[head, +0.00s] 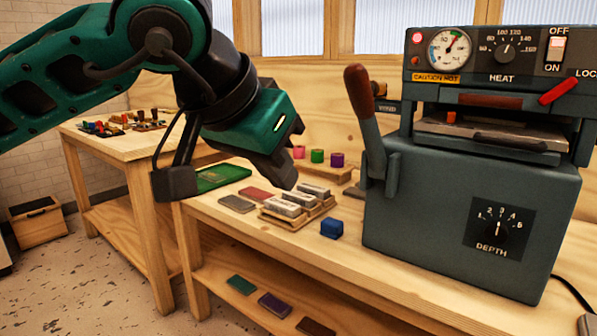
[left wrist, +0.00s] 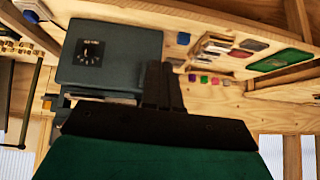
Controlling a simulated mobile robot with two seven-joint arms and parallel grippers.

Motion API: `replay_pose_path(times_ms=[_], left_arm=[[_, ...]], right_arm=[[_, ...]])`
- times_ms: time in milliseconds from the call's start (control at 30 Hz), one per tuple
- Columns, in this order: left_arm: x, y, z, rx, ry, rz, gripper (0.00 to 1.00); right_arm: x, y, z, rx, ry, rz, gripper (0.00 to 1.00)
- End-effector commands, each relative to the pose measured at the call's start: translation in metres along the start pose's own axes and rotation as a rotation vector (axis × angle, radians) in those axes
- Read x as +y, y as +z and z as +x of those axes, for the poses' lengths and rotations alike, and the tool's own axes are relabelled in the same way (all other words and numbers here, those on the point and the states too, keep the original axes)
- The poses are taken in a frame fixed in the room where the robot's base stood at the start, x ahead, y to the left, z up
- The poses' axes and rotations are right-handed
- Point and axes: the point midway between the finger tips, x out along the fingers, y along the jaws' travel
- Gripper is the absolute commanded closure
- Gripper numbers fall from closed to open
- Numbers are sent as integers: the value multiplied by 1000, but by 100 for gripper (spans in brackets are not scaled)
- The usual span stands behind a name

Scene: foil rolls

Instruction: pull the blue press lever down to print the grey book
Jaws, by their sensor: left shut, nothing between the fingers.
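The blue-grey press (head: 470,200) stands at the right of the bench; it also shows in the left wrist view (left wrist: 120,60). Its lever (head: 374,140), with a red-brown grip (head: 358,90), rises nearly upright on the press's left side, tilted slightly left. A flat greyish slab (head: 490,131) lies in the press's opening; I cannot tell whether it is the grey book. My left gripper (head: 280,172) is shut and empty, left of the lever and apart from it, above the bench. Its fingers (left wrist: 161,85) show close together in the left wrist view. My right gripper is not in view.
A green book (head: 222,177), small grey and red slabs, a wooden type rack (head: 300,212) and a blue block (head: 332,228) lie on the bench. Foil rolls (head: 317,156) stand behind. A red lock handle (head: 558,90) juts from the press's upper right.

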Motion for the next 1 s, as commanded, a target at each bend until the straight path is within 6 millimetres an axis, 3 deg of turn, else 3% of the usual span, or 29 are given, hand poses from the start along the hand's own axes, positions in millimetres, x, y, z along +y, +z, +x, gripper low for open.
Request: replay_pose_path(times_ms=[100,300,1000], left_arm=[[-1,5,-21,4,-2,-1,100],[0,11,-36,3,-1,-1,100],[0,11,-38,5,0,-1,100]], right_arm=[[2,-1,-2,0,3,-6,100],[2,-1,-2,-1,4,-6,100],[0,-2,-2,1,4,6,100]])
